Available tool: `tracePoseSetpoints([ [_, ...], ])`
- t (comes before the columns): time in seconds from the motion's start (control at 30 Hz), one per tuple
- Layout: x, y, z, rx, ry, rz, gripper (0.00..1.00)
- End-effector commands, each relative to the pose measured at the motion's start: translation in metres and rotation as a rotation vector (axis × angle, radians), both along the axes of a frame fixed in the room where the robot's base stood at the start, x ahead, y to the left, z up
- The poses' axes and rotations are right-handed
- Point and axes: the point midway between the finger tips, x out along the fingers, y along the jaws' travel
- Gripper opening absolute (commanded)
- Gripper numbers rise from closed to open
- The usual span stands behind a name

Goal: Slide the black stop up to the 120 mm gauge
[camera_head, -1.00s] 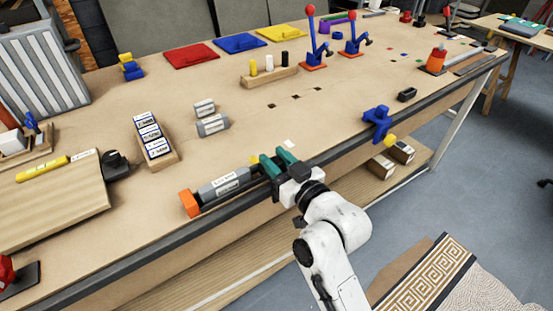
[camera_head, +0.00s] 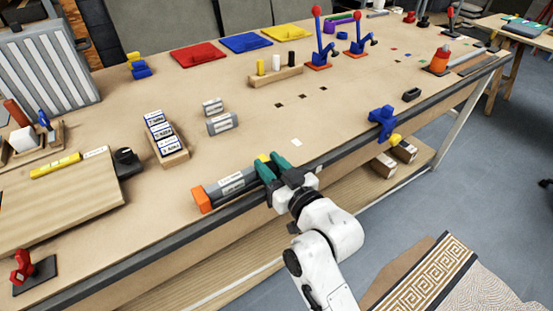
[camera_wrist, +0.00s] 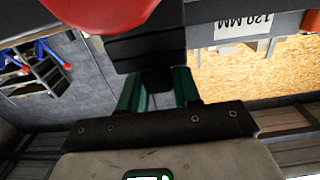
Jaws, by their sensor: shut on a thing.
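My gripper (camera_head: 274,168) has green fingers and is at the bench's front edge, shut on the black stop (camera_wrist: 148,48). In the wrist view the stop is between the fingertips. In the head view the fingers mostly hide it. The grey gauge (camera_head: 238,183) lies along the edge just left of my gripper, its far end against an orange block (camera_head: 202,199). In the wrist view the gauge (camera_wrist: 202,28) shows a 120 MM label upside down, right beside the stop. I cannot tell whether stop and gauge touch.
A red rounded part (camera_wrist: 100,12) shows near the stop in the wrist view. Two other grey gauges (camera_head: 222,124) lie behind on the bench. A rack of labelled blocks (camera_head: 165,140) is at left, a blue clamp (camera_head: 382,121) at right.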

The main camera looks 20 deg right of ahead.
Motion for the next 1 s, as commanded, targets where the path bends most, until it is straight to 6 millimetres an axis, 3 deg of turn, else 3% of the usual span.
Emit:
tracePoseSetpoints([
  [0.23,-0.001,0.003,0.0,0.002,0.0,0.004,0.0],
  [0.27,-0.001,0.003,0.0,0.002,0.0,0.004,0.35],
  [0.47,-0.001,0.002,0.0,0.002,0.0,0.004,0.53],
  [0.77,-0.003,0.001,-0.001,0.002,0.0,0.003,0.53],
  [1.0,-0.033,-0.008,-0.003,0.004,-0.001,0.001,0.53],
])
